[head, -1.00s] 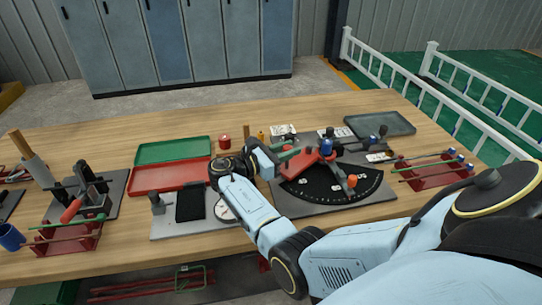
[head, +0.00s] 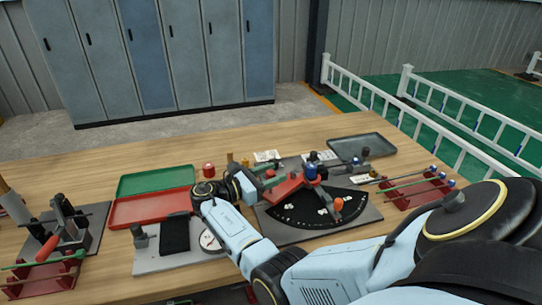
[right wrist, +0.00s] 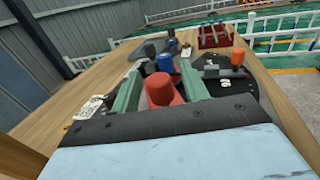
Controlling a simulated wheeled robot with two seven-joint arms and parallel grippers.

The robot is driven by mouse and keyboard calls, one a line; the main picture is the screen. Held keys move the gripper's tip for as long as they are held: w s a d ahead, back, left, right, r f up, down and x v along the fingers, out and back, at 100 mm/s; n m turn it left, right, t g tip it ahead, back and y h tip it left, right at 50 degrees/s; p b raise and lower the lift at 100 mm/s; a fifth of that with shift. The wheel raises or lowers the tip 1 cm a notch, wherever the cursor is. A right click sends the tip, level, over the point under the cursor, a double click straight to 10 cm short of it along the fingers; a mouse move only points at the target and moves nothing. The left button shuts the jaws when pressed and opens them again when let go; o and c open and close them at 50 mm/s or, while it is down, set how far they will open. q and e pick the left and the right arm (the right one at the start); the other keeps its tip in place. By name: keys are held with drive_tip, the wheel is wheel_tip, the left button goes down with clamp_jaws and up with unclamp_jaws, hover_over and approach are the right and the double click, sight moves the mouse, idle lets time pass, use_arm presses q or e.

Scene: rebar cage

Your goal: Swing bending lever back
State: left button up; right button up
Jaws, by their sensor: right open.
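The bender (head: 312,215) is a grey plate with a black, marked fan-shaped dial on the right half of the table. Its red bending lever (head: 287,188) runs from the blue-topped pivot toward the left. An orange knob (head: 337,204) stands on the dial's right side. My right gripper (head: 267,180) is at the lever's left end, with green fingers. In the right wrist view, the open fingers (right wrist: 158,88) stand on either side of the lever's round red grip (right wrist: 161,89). Whether they touch it I cannot tell. My left gripper is not in view.
Green (head: 155,180) and red (head: 150,207) trays lie left of my right arm. A grey plate with a dial gauge (head: 210,241) sits below that arm. A red rack with rods (head: 415,190) stands right of the bender, and a grey tray (head: 362,147) behind it.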

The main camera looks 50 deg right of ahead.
drive_tip(key=b+v, duration=0.2)
drive_tip(key=v, duration=1.1)
drive_tip(key=shift+a, duration=0.2)
drive_tip(key=shift+c, duration=0.5)
